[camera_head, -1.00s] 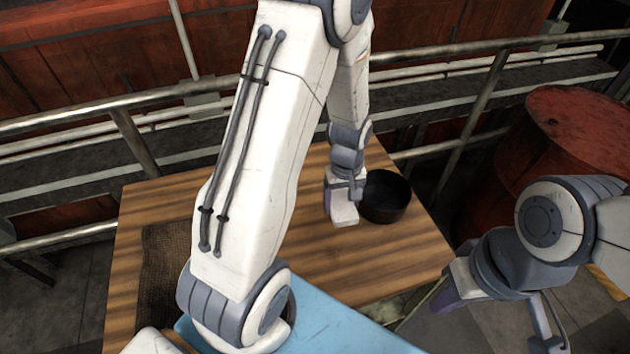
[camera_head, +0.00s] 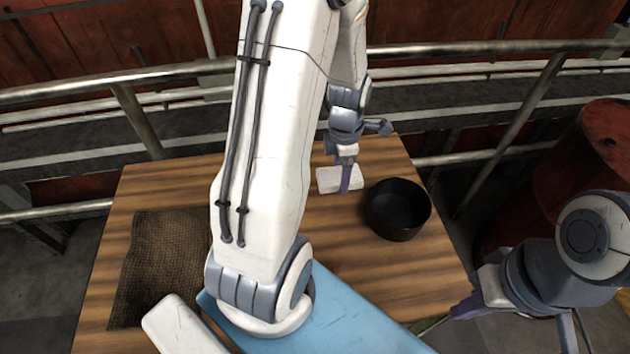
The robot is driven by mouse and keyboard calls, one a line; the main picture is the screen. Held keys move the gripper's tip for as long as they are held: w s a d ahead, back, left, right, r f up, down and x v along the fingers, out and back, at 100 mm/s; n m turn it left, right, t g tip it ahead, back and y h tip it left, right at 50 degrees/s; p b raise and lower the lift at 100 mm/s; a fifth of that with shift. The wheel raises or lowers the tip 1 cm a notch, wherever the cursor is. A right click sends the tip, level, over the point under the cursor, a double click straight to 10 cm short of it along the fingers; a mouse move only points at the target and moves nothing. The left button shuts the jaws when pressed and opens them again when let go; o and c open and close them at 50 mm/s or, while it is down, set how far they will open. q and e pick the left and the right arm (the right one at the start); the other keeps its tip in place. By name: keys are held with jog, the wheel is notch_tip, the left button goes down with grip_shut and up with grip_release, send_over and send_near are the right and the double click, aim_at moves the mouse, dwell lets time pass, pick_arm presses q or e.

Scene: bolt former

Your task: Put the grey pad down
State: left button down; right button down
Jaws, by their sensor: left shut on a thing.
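The grey pad (camera_head: 326,181) is a small pale block over the far part of the wooden table. My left gripper (camera_head: 346,178) is shut on it from above, with one purple finger in front of the pad. I cannot tell whether the pad touches the table. A round black bowl (camera_head: 398,216) stands just to the right of the pad, with a small gap in the picture. My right gripper (camera_head: 468,306) is off the table's right edge, low in the picture, away from the pad. Its jaw opening is not clear.
The wooden table (camera_head: 345,245) is bare between the bowl and a brown woven mat (camera_head: 160,265) at its left. My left arm hides much of the middle. A metal railing (camera_head: 450,50) runs behind the table. A red barrel (camera_head: 600,150) stands at the right.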

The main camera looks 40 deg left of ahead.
pick_arm(q)
send_over(314, 189)
notch_tip(314, 189, down, 4)
jog(key=shift+f+p, duration=0.25)
jog(key=shift+p, duration=0.1)
jog(key=shift+f, duration=2.1)
jog(key=shift+f, duration=0.2)
grip_release()
jog(key=shift+r, duration=0.15)
notch_tip(314, 189, up, 12)
jog(key=shift+r, duration=0.15)
